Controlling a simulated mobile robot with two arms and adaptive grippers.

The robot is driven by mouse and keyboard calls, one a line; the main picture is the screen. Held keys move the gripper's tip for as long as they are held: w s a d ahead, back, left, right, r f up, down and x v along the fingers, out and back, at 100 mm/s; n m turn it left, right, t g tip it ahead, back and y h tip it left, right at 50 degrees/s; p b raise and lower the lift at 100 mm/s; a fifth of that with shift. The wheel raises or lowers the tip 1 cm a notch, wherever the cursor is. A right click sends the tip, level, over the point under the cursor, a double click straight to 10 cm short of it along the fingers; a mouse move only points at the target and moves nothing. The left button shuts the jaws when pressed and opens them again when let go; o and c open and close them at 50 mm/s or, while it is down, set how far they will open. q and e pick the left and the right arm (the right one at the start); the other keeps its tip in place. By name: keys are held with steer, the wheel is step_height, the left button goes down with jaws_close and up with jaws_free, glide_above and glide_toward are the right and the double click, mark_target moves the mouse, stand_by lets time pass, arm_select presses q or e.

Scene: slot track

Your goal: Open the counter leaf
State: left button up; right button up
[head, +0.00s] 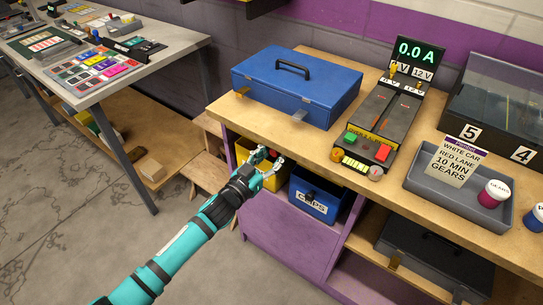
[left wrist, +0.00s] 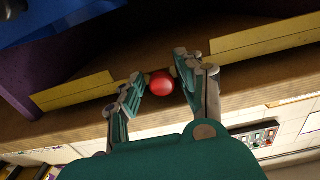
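My left gripper (head: 267,161) is at the front of the wooden counter (head: 232,113), just in front of the yellow bin (head: 244,177) under it. In the left wrist view the two fingers of my left gripper (left wrist: 161,80) stand apart on either side of a round red knob (left wrist: 161,84). A firm grip on it does not show. Behind the knob runs a brown wooden face (left wrist: 60,120) with yellow strips to each side. I cannot tell which wooden part is the leaf. My right gripper is out of view.
A blue case (head: 297,88), a slot track (head: 378,120) and a grey tray (head: 460,200) stand on the counter. A blue bin (head: 316,193) is under it, right of my gripper. A worktable (head: 165,40) is at left, with floor between.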

arm_select(q)
jaws_close()
steer(key=shift+a, duration=0.1)
steer(key=shift+s+a+p, duration=0.15)
steer(key=shift+s+p, duration=0.15)
steer(key=shift+s, duration=0.05)
steer(key=p+v, duration=0.8)
steer(key=v, duration=1.6)
steer(key=shift+s+a+p, duration=0.2)
steer(key=shift+s+p, duration=0.05)
steer(key=shift+p, duration=0.05)
